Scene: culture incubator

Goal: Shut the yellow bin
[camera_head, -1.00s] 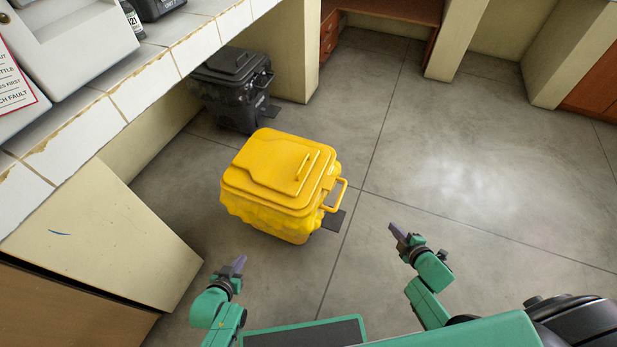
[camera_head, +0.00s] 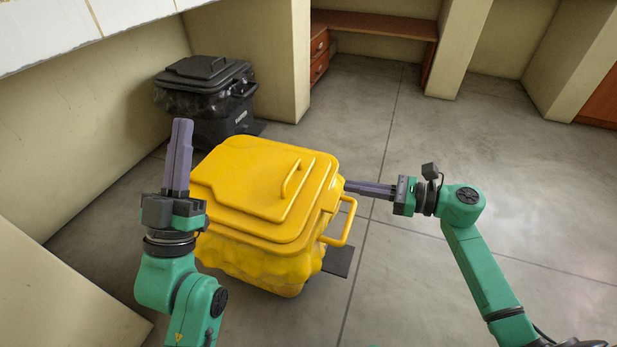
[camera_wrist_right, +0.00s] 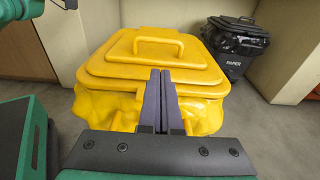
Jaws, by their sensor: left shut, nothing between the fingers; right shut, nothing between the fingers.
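The yellow bin (camera_head: 262,205) stands on the floor in the middle of the head view, its lid down flat on top with a raised handle. A yellow liner bulges out below the lid rim. The bin also fills the middle of the right wrist view (camera_wrist_right: 150,57). My left gripper (camera_head: 182,122) is shut and empty, pointing up at the bin's left side. My right gripper (camera_head: 348,187) is shut and empty, its fingertips at the bin's right side near the lid rim; I cannot tell whether they touch it. In the wrist view its fingers hide part of the front.
A black bin (camera_head: 207,97) with its lid down stands behind, against the wall, and shows in the wrist view (camera_wrist_right: 237,44). A dark pedal (camera_head: 338,261) lies by the yellow bin's right foot. A wooden desk (camera_head: 375,25) is at the back. Floor on the right is free.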

